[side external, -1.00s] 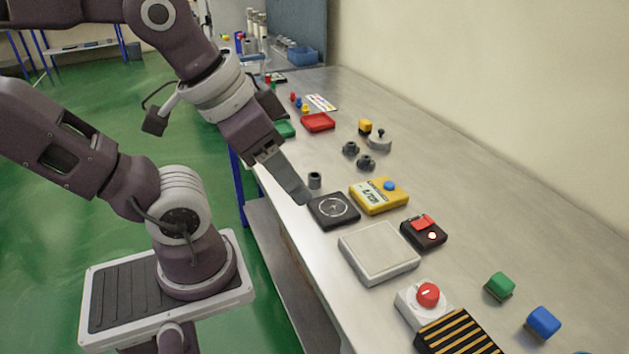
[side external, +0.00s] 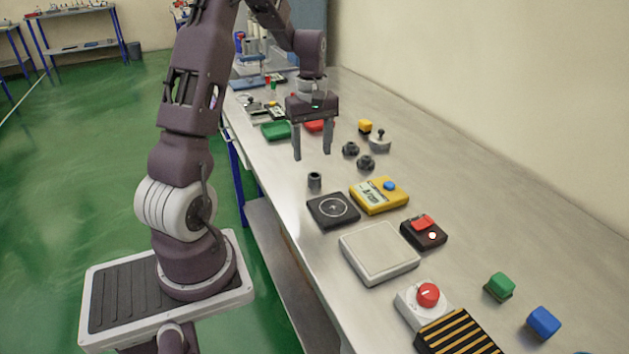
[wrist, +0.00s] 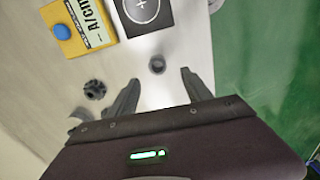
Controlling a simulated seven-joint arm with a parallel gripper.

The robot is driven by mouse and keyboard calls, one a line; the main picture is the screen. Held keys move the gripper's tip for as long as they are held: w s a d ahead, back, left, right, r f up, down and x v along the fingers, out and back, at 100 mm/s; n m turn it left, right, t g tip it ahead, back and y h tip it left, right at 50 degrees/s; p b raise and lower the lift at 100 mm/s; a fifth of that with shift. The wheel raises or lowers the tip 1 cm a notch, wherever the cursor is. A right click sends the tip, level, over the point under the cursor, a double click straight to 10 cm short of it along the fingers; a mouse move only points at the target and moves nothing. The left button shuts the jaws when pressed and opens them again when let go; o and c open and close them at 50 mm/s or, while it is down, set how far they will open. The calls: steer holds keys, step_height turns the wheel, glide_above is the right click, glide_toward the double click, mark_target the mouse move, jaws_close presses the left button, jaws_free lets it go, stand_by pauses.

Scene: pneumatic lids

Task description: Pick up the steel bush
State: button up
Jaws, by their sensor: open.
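The steel bush (side external: 314,181) is a small dark grey hollow cylinder standing upright on the bench, just behind the black square pad with a white circle (side external: 333,210). It also shows in the wrist view (wrist: 157,64), ahead of and between my fingertips, with its round bore visible. My gripper (side external: 312,155) points down with its two fingers apart and nothing between them. It hangs above the bench, and the bush appears below the fingertips in the side view. In the wrist view my gripper (wrist: 160,75) also shows both fingers spread.
Two dark knobbed parts (side external: 358,157) lie right of my gripper. A yellow meter (side external: 379,195) is right of the pad.

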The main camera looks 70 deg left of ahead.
mark_target(314, 172)
steer(key=f, duration=0.7)
steer(key=shift+w+f, duration=0.2)
steer(key=shift+w, duration=0.05)
jaws_close()
